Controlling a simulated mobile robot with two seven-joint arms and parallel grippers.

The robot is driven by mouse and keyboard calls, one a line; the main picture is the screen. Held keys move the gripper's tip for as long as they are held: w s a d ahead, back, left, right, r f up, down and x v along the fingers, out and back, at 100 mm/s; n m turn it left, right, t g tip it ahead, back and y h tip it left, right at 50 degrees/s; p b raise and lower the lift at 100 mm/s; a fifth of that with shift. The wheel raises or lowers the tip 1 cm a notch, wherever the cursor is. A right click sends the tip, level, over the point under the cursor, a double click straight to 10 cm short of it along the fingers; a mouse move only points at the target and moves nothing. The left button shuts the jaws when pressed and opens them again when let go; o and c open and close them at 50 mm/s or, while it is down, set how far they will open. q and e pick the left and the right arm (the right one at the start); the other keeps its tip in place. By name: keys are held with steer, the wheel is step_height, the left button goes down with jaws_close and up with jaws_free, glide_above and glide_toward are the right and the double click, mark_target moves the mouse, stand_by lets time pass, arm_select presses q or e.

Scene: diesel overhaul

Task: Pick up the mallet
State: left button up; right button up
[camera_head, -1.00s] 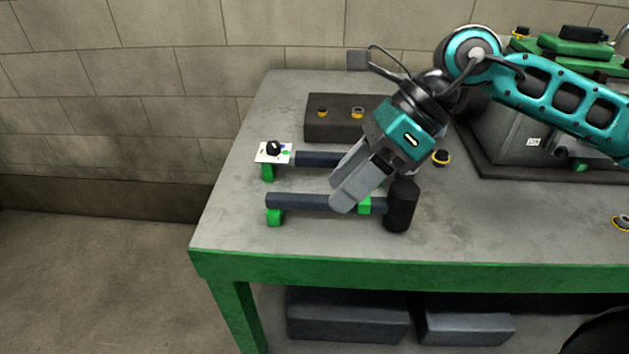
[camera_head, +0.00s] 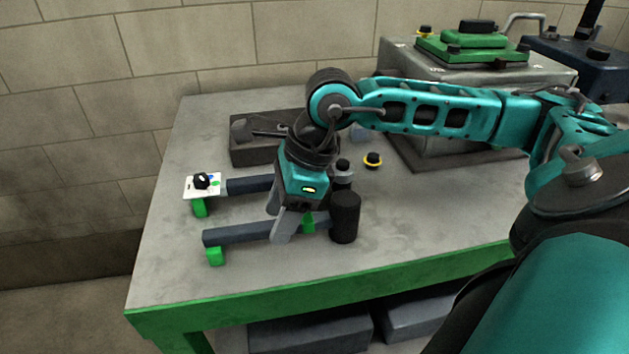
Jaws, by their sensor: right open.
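A mallet with a black cylindrical head (camera_head: 345,217) and a dark handle (camera_head: 230,235) lies on green rests near the front of the bench. My right gripper (camera_head: 277,221) is open and points down over this handle. One finger shows in front of the handle and the other appears behind it; contact cannot be told. A second, similar tool (camera_head: 248,187) lies behind, partly hidden by the gripper. My left gripper is not in view.
The bench (camera_head: 175,270) has a green front edge. A white card with a black knob (camera_head: 202,182) sits at the far tool's handle end. A dark tray (camera_head: 250,152), a yellow-ringed black knob (camera_head: 373,160) and a grey machine (camera_head: 450,70) stand behind. The bench's left side is clear.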

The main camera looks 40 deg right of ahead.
steer(key=x, duration=0.3)
steer(key=shift+f, duration=0.25)
jaws_close()
steer(key=shift+r, duration=0.1)
stand_by(1.1)
